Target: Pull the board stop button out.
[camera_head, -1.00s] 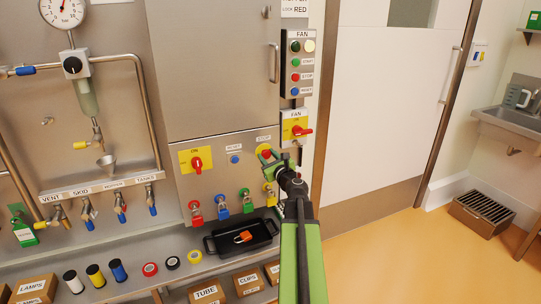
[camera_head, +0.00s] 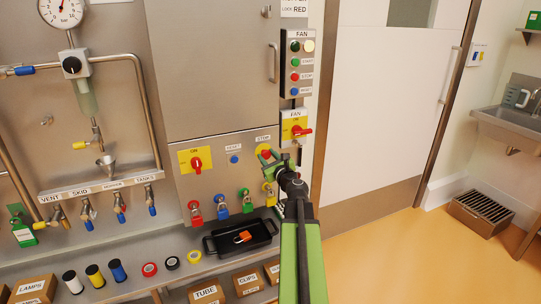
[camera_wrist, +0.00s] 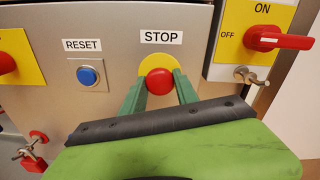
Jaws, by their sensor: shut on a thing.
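The board stop button is a red round knob (camera_wrist: 160,82) on a yellow backing, under the STOP label (camera_wrist: 161,37) in the wrist view. My gripper (camera_wrist: 160,88) has its two green fingers on either side of the red knob, shut on it. How far the button stands out from the panel is hard to tell.
Left of the button is a blue RESET button (camera_wrist: 89,76). To the right is a red-handled FAN switch (camera_wrist: 279,38) on yellow. Coloured padlocks (camera_head: 221,205) hang below, above a black tray (camera_head: 262,245) on the shelf.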

